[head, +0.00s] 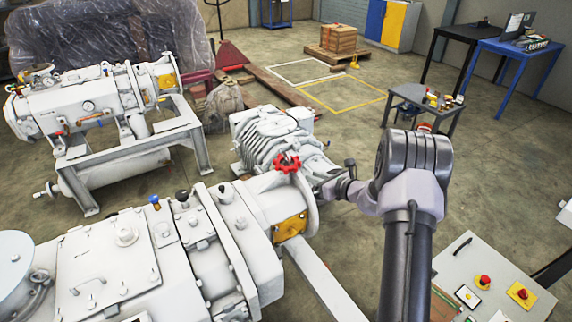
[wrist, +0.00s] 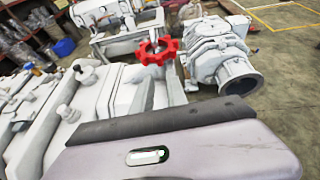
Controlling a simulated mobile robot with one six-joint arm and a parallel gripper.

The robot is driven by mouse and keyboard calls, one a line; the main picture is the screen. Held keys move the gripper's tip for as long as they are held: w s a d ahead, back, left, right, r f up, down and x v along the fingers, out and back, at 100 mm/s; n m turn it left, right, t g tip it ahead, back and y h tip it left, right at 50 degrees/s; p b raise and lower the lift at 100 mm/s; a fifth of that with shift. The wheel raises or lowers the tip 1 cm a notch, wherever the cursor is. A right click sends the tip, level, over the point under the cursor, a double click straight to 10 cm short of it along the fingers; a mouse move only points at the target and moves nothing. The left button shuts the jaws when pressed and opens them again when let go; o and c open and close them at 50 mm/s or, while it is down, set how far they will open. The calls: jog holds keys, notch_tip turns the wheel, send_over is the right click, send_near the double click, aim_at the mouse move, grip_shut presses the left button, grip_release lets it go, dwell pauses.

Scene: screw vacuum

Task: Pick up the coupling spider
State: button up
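The coupling spider is a bright red, star-shaped part with rounded lobes. In the head view the spider (head: 287,163) shows in front of the upper edge of the big white machine's round flange. In the wrist view the spider (wrist: 158,52) is at the ends of my gripper's two pale fingers, centred between them. My gripper (head: 316,180) reaches left to it from my dark wrist. The fingers (wrist: 159,75) appear shut on the spider, which seems held clear of the machine. The finger contact is small and partly hidden.
The white vacuum machine (head: 125,255) fills the lower left. A ribbed white unit (head: 275,140) stands just behind the spider. A control panel (head: 495,285) with red buttons is at the lower right. A small grey table (head: 420,98) and open floor lie beyond.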

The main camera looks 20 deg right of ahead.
aim_at(296, 169)
jog(key=x, duration=0.3)
jog(key=b+x, duration=0.1)
jog(key=x, duration=0.2)
jog(key=b+x, duration=0.1)
jog(key=x, duration=0.2)
jog(key=shift+w+a+r, duration=0.1)
jog(key=shift+w+r, duration=0.1)
jog(key=shift+w, duration=0.1)
jog(key=shift+s+r, duration=0.1)
jog(key=shift+c, duration=0.2)
grip_shut()
